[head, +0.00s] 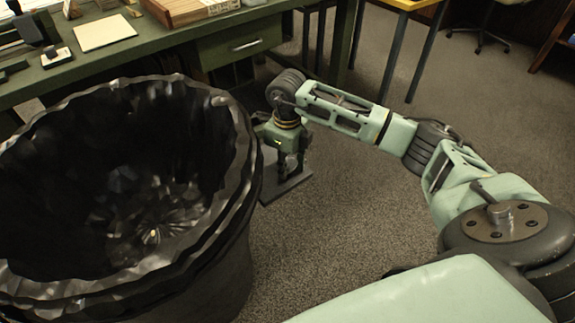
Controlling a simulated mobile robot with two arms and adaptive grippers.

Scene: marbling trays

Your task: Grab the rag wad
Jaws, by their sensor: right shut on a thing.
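My right gripper (289,165) points down, low beside the big black bin, above a flat dark grey plate-like thing (290,188) at floor level. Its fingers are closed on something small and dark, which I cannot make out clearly. No rag wad can be told apart with certainty; the fingers and shadow hide the spot. Whether the gripper touches the grey plate cannot be told. My left gripper is not in view.
A large bin with a crumpled black liner (222,118) fills the left, close to my right gripper. A small pale speck (152,236) shows inside. A green desk (150,43) with a drawer stands behind. Carpet (350,215) is clear to the right of the gripper.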

